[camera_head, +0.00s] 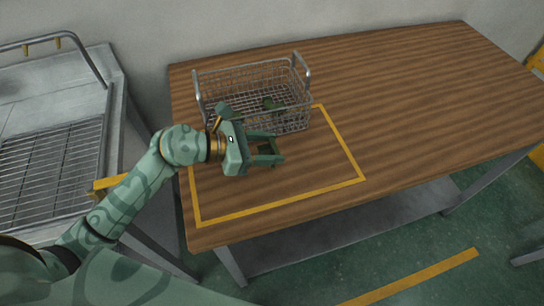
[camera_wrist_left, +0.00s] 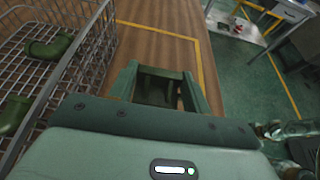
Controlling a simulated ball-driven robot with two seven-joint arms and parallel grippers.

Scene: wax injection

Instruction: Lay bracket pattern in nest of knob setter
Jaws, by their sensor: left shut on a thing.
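My left gripper (camera_head: 276,151) is over the wooden table, just in front of the wire basket (camera_head: 198,92). Its jaws point right. In the left wrist view the gripper (camera_wrist_left: 163,76) is shut on a dark green piece, seemingly the bracket pattern (camera_wrist_left: 157,91). The piece sits between the two green fingers, and its full shape is hidden by them and by the gripper body. In the head view it barely stands out from the fingers. My right gripper is not in view. I cannot make out a knob setter or its nest.
The wire basket holds green pieces (camera_head: 273,104), and two show in the left wrist view (camera_wrist_left: 48,46). A yellow line (camera_head: 350,160) marks an area on the table (camera_head: 420,90). The table's right side is clear. A metal bench with a grate (camera_head: 50,165) stands left.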

